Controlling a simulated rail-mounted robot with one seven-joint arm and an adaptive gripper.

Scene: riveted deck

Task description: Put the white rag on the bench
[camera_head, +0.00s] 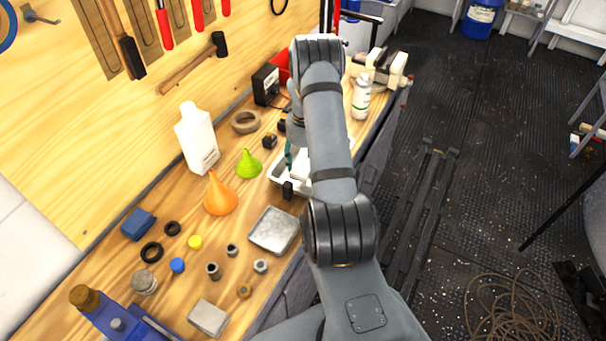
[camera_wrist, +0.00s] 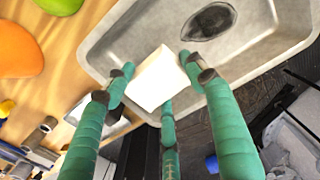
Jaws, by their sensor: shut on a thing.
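The white rag (camera_wrist: 157,80) is a pale, block-like bundle in the middle of the wrist view. My gripper (camera_wrist: 160,84), with green fingers, is shut on it. The rag shows against a grey metal tray (camera_wrist: 108,48), over its edge; I cannot tell whether it touches the tray. In the head view my arm hides most of the gripper (camera_head: 289,158) and part of the tray (camera_head: 273,180). The wooden bench (camera_head: 195,245) runs along the wall and bears the tray.
A dark oval patch (camera_wrist: 209,22) marks the tray floor. Beside the tray stand a green funnel (camera_head: 248,164), an orange funnel (camera_head: 220,196) and a white bottle (camera_head: 197,140). A shallow square dish (camera_head: 273,229) lies nearer. A spray can (camera_head: 361,98) stands beyond my arm.

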